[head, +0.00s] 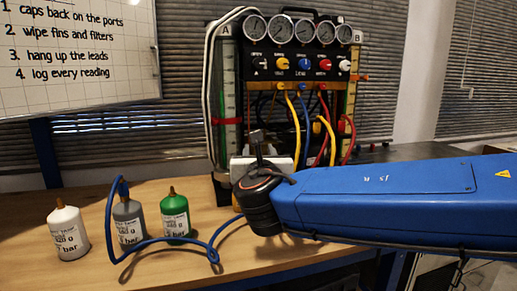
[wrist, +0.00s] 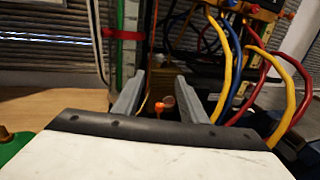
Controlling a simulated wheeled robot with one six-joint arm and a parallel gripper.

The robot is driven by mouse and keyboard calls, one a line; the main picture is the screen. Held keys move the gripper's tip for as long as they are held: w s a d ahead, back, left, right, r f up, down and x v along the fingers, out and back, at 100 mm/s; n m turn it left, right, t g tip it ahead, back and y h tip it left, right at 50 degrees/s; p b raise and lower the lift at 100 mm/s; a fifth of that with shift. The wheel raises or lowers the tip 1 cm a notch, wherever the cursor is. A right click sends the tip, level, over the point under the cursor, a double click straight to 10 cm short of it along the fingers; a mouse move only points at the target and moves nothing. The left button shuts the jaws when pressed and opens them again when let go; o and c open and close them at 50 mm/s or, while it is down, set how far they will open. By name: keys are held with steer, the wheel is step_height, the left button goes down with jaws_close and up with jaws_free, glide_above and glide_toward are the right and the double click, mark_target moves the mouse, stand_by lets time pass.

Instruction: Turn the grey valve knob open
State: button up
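A row of valve knobs runs across the black gauge panel in the head view. The rightmost is a pale, white-to-grey knob (head: 345,66), beside red, blue and yellow ones; a dark knob (head: 260,63) is at the left end. I cannot tell for sure which is the grey one. My gripper (wrist: 159,78) is open, its two grey fingers apart with no knob between them. The knobs are not visible in the wrist view.
Yellow, blue and red hoses (head: 296,125) hang below the panel, close to the right of my gripper in the wrist view. White, grey and green bottles (head: 68,235) stand on the wooden bench, with a blue cable looping around. The front right bench is hidden by my arm.

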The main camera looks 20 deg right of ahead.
steer(key=shift+s+a, duration=0.1)
steer(key=shift+s, duration=0.35)
steer(key=w+a+m+g+h, duration=0.6)
steer(key=w+a+m+h, duration=0.1)
steer(key=w+a+h, duration=0.15)
steer(key=shift+h, duration=0.55)
steer(key=x, duration=1.7)
steer(key=shift+w+r, duration=0.1)
steer(key=shift+w, duration=0.05)
jaws_close()
